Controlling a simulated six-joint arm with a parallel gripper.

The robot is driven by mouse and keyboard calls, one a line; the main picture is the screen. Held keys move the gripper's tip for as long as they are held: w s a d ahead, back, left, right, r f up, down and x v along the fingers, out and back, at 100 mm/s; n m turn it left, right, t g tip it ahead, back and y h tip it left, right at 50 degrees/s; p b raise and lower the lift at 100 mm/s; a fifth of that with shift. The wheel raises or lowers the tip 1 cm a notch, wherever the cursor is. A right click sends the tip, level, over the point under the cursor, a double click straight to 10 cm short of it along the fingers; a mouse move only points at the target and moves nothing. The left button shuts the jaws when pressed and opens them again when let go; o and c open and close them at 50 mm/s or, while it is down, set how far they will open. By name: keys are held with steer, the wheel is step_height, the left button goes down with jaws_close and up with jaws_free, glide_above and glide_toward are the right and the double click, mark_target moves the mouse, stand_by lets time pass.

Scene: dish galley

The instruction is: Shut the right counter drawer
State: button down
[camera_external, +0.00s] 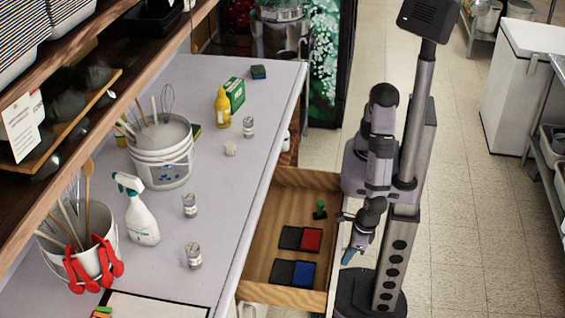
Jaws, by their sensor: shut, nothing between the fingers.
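The counter drawer (323,178) is pulled open from under the right side of the counter. Its wooden inside shows, with a red-and-black ink pad (311,240), a blue-and-black ink pad (303,274) and a green stamp (320,209) in it. My gripper (347,260) is shut and empty, pointing down at the drawer's right side, near its front edge. I cannot tell whether it touches the drawer front.
The grey counter (225,70) holds a spray bottle (137,210), white utensil buckets (163,150), a yellow bottle (222,107) and small jars. Tiled floor (470,220) is clear to the right of my column. A white cabinet (495,90) stands at the far right.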

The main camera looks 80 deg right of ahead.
steer(key=w+p, duration=0.9)
steer(key=w, duration=1.6)
steer(key=shift+r+p, duration=0.1)
steer(key=shift+p, duration=0.3)
steer(key=shift+w, duration=0.65)
